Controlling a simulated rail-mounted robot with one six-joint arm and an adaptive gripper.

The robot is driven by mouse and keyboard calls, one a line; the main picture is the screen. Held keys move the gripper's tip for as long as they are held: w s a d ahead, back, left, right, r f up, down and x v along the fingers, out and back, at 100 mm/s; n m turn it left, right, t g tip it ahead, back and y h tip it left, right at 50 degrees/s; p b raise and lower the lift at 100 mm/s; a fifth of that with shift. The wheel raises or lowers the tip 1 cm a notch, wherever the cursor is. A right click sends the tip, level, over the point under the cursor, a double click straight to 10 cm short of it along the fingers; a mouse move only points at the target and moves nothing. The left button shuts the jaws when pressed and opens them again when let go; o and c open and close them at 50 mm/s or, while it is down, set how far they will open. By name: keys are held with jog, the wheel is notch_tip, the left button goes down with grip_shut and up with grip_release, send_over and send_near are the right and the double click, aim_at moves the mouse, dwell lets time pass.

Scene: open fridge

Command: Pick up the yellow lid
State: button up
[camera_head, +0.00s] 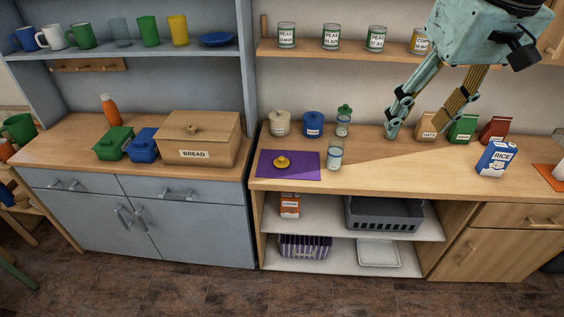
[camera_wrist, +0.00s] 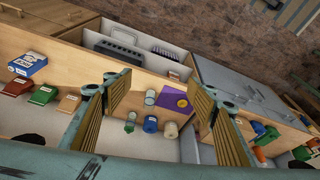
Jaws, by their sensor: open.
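The yellow lid (camera_head: 281,162), a small disc with a knob, lies on a purple mat (camera_head: 305,162) on the wooden counter. In the wrist view the lid (camera_wrist: 183,103) shows on the mat between my fingers but well beyond them. My gripper (camera_head: 424,122) is open and empty, with its fingers spread, above the counter to the right of the lid. The fingers also frame the wrist view (camera_wrist: 160,82). Nothing covers the lid.
An open glass jar (camera_head: 334,157) stands just right of the mat. Behind are a cream canister (camera_head: 279,124), a blue canister (camera_head: 313,125) and a green-lidded jar (camera_head: 343,122). A rice box (camera_head: 497,159) stands at right.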

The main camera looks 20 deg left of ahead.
jog(key=w+a+f+n, duration=0.2)
jog(key=w+a+f, duration=0.1)
jog(key=w+a, duration=0.55)
jog(key=n+g+y+p, duration=0.2)
jog(key=n+p, duration=0.1)
jog(key=n, duration=0.3)
send_over(282, 158)
jog(key=s+d, duration=0.1)
jog(key=d, duration=0.3)
notch_tip(282, 158, down, 29)
jog(key=shift+a, duration=0.25)
jog(key=shift+s+f, duration=0.1)
jog(key=shift+x, duration=4.2)
jog(key=shift+d, duration=0.2)
jog(key=shift+f, duration=0.1)
